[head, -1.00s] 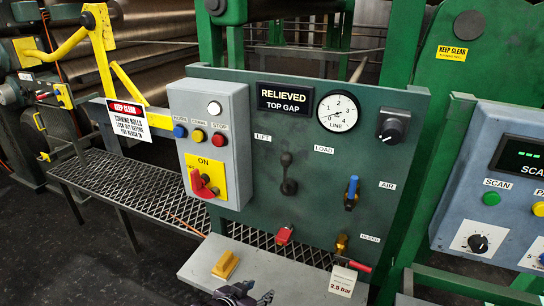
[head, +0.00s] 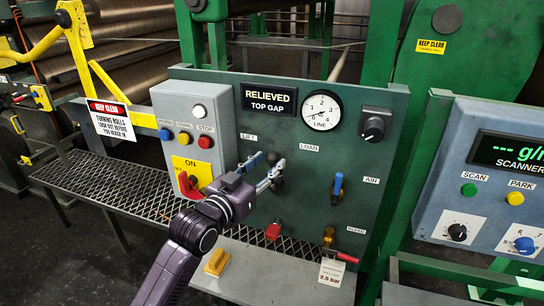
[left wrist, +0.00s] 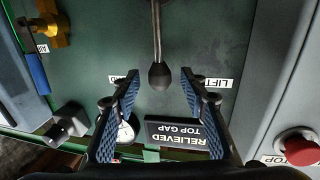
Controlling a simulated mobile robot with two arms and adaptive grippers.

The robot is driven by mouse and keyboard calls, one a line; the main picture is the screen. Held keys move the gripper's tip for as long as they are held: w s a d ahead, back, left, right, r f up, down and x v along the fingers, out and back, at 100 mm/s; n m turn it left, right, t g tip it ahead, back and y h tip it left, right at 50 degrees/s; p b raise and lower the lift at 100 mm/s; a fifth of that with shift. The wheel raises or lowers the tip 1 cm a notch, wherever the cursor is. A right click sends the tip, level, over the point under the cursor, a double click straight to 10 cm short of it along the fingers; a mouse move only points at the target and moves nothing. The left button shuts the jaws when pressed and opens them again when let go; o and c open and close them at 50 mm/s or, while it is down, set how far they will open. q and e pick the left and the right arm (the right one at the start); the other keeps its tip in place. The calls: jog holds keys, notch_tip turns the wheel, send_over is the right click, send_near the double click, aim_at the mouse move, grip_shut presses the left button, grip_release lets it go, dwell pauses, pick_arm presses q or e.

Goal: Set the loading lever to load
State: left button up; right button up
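The loading lever, with a dark knob (head: 273,158), stands on the green panel (head: 345,235) between the LIFT label (head: 248,137) and the LOAD label (head: 309,148). It looks close to upright, at neither label. My left gripper (head: 267,167) is open at the lever and partly hides it in the head view. In the left wrist view the lever knob (left wrist: 160,75) lies between the two spread blue-padded fingertips (left wrist: 158,84), with a gap on each side. The LIFT label also shows there (left wrist: 211,83); the LOAD label is partly hidden behind a finger. My right gripper is not seen.
The LINE gauge (head: 322,111) and RELIEVED / TOP GAP sign (head: 269,100) are above. The button box (head: 165,104), with a red switch, is close on the left.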

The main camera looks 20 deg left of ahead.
pick_arm(q)
jog(key=shift+x, duration=1.45)
grip_shut()
